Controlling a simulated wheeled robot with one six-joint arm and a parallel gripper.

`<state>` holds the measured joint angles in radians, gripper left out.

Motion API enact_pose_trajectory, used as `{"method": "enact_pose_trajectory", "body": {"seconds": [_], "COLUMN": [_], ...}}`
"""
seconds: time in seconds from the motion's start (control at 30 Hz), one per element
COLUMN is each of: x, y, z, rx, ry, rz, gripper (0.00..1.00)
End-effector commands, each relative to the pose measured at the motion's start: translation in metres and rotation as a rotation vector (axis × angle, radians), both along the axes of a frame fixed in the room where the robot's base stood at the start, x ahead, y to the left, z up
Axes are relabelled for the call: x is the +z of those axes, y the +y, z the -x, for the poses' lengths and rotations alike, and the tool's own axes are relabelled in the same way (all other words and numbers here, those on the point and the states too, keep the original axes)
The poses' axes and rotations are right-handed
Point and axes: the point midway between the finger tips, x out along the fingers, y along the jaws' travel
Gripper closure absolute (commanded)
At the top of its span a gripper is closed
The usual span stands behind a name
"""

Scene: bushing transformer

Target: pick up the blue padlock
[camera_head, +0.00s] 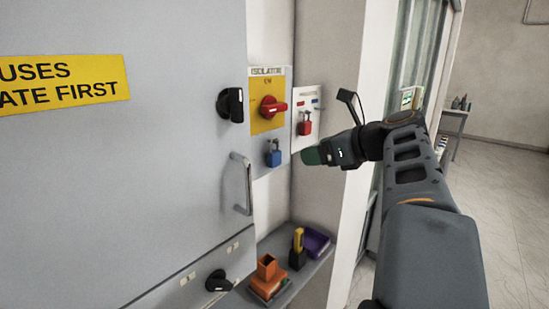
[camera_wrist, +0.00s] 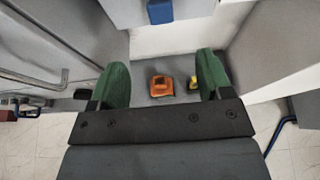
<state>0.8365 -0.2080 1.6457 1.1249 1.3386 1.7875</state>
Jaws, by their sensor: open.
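The blue padlock (camera_head: 273,156) hangs by its shackle on the panel below the yellow isolator plate with its red knob. In the wrist view the blue padlock (camera_wrist: 160,11) shows at the top edge, above and between the fingertips and partly cut off. My gripper (camera_head: 312,157) is to the right of the padlock in the head view, apart from it. In the wrist view my gripper (camera_wrist: 160,80) has its two green fingers spread wide with nothing held between them.
A red padlock (camera_head: 305,126) hangs on a white board to the right. A door handle (camera_head: 243,184) sticks out at the left. Below, a shelf (camera_head: 322,262) holds an orange item (camera_head: 267,275), a yellow and black tool (camera_head: 298,248) and a purple bin (camera_head: 316,240).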

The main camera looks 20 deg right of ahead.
Motion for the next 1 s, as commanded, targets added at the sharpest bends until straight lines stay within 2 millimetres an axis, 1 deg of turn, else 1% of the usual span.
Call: {"method": "enact_pose_trajectory", "body": {"seconds": [0.2, 0.4, 0.73, 1.0], "x": [-0.013, -0.025, -0.033, -0.046], "y": [0.017, 0.028, 0.036, 0.048], "z": [-0.031, -0.057, -0.075, -0.106], "rx": [-0.001, -0.002, -0.004, -0.003], "ry": [0.012, 0.011, 0.012, 0.011], "rz": [-0.035, -0.032, -0.031, -0.029], "gripper": [0.28, 0.28, 0.28, 0.28]}}
